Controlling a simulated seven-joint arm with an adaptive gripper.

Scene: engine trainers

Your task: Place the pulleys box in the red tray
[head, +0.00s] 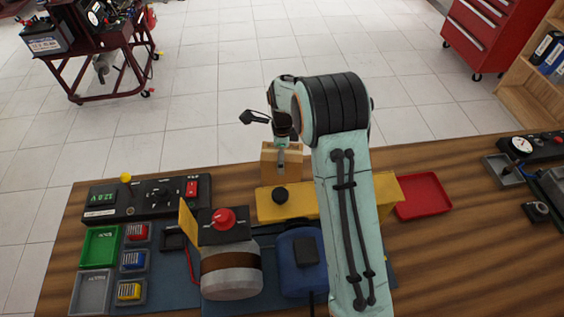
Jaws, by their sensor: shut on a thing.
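A tan box (270,172), which I take for the pulleys box, is behind the yellow bar near the table's far edge. My gripper (282,153) points down onto the box and is shut on it. I cannot read any label, and I cannot tell whether the box touches the table. The red tray (423,196) lies on the table to the right of my arm and looks empty. Its left end is close beside the yellow bar.
An engine trainer with a yellow bar (330,203), a silver cylinder (231,272) and a blue motor (300,270) fills the middle. A black meter panel (147,199), a green tray (99,247) and small bins are at left. Bare wood (460,250) lies right of the trainer.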

